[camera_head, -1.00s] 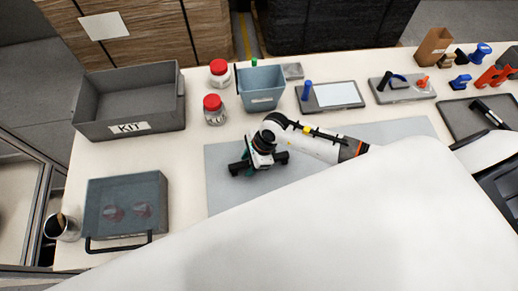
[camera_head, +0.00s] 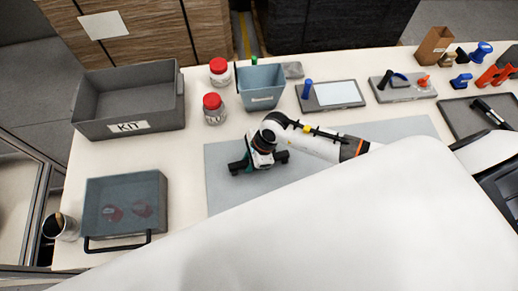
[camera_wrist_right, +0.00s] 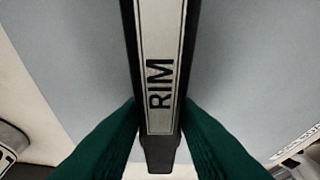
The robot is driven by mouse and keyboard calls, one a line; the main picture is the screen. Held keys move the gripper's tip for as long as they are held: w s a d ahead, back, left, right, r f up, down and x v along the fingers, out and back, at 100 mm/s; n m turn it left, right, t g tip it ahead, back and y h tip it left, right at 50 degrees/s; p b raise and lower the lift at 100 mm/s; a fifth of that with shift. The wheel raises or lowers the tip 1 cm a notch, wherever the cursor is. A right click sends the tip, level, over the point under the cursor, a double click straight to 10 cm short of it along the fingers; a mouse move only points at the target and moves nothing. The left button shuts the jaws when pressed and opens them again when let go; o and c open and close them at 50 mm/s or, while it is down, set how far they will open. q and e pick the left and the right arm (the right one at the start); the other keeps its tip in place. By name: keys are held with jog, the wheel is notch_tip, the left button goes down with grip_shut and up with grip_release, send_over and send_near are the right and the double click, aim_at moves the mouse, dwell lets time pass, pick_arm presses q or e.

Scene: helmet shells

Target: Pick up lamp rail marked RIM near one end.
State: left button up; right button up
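The lamp rail (camera_wrist_right: 158,40) is a long dark bar with a pale label strip reading RIM. In the right wrist view it runs from the top edge to its near end at the bottom centre. My right gripper (camera_wrist_right: 162,115) has a green finger on each side of the rail close to that end, and both appear to touch it. In the head view the right gripper (camera_head: 257,165) is low over the left part of the grey mat (camera_head: 222,194); the rail is hard to tell from the dark gripper parts there. My left gripper is out of view.
A grey KIT bin (camera_head: 92,132), two red-lidded jars (camera_head: 215,115) and a blue bucket (camera_head: 262,96) stand behind and left of the mat. A lidded grey box (camera_head: 108,185) is at the left. Trays (camera_head: 335,106) line the back right. My white arm covers the front.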

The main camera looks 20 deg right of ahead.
grip_shut()
